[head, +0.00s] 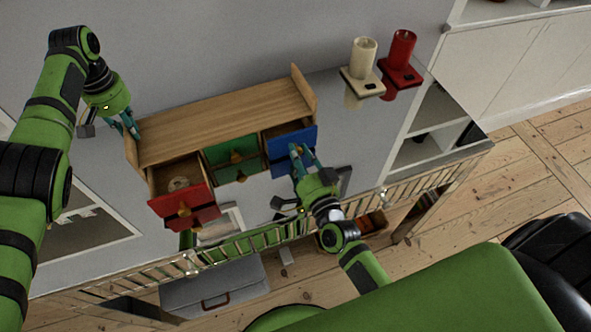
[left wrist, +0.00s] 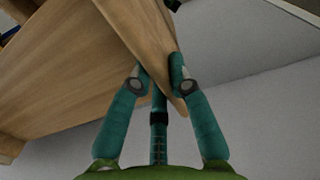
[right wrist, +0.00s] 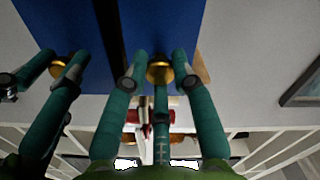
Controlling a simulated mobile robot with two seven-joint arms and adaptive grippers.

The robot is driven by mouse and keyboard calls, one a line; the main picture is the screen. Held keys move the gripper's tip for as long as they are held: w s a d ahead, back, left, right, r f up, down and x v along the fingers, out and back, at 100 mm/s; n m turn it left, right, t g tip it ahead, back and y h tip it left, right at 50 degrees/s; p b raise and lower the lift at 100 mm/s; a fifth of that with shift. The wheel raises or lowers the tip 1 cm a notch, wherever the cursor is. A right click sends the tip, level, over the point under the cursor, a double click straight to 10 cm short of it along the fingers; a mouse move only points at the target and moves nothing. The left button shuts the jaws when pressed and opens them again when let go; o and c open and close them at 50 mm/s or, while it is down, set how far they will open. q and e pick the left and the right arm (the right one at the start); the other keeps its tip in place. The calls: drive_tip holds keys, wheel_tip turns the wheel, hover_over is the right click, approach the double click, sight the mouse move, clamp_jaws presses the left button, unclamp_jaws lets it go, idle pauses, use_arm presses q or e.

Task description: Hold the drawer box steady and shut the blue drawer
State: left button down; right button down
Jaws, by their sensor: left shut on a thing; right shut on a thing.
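The wooden drawer box (head: 215,117) stands on a glossy grey surface. Its blue drawer (head: 308,138) at the right end is partly open, with a gap behind its front. My left gripper (head: 133,130) is shut on the box's raised left end panel; that wooden panel (left wrist: 150,45) is between its fingers in the left wrist view. My right gripper (head: 296,155) is shut on the blue drawer's round gold knob (right wrist: 160,70), in front of the blue front. The fingers hide part of the knob.
The red drawer (head: 180,207) stands open with something pale inside; the green drawer (head: 232,158) sits further in. A rail (head: 250,243) runs along the near edge. The surface mirrors things.

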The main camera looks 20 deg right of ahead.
drive_tip(key=w, duration=0.4)
drive_tip(key=shift+w+a, duration=0.15)
use_arm(q)
drive_tip(key=shift+f, duration=0.1)
drive_tip(key=shift+d, duration=0.1)
use_arm(e)
drive_tip(key=c, duration=1)
unclamp_jaws()
drive_tip(key=s, duration=1.2)
drive_tip(key=shift+s, duration=0.1)
